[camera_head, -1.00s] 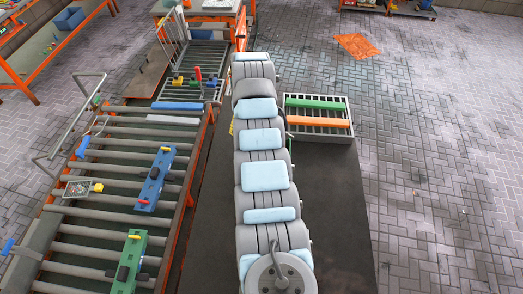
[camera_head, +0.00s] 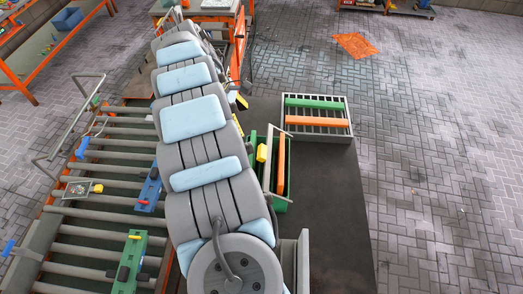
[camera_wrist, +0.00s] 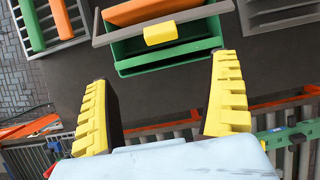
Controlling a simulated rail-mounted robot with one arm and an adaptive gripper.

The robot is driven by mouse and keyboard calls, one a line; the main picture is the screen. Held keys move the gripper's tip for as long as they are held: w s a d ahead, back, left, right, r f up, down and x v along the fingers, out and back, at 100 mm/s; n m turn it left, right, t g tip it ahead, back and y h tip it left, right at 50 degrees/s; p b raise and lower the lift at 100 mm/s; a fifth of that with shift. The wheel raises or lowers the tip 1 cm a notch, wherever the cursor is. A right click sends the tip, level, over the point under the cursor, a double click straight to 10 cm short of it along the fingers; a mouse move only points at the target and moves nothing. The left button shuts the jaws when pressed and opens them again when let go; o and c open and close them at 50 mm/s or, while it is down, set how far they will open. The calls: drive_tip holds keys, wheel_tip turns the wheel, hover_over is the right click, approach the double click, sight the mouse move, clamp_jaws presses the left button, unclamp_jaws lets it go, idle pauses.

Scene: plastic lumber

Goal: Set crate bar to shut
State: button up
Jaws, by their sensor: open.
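The green crate (camera_wrist: 170,62) is in the upper middle of the wrist view. A long grey bar (camera_wrist: 205,15) with a yellow block (camera_wrist: 160,33) at its middle crosses over it and reaches past its sides. An orange piece (camera_wrist: 140,10) shows behind the bar. In the head view the crate (camera_head: 284,204), bar (camera_head: 269,158) and yellow block (camera_head: 262,153) stand right of my arm, partly hidden. My gripper (camera_wrist: 163,72) is open and empty, its yellow fingers pointing toward the crate, apart from the yellow block. I cannot tell the bar's latch state.
A grey slatted crate (camera_head: 318,129) with green and orange planks stands behind the green crate. A roller conveyor (camera_head: 90,212) carrying blue and green blocks lies left of my arm. The dark floor plate (camera_head: 335,205) is clear at the right.

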sight(262, 150)
drive_tip(key=p+x, duration=0.2)
drive_tip(key=x, duration=1.4)
drive_tip(key=c, duration=1.3)
drive_tip(key=shift+o, duration=0.2)
drive_tip(key=shift+d+r, duration=0.5)
drive_tip(key=shift+r, duration=0.1)
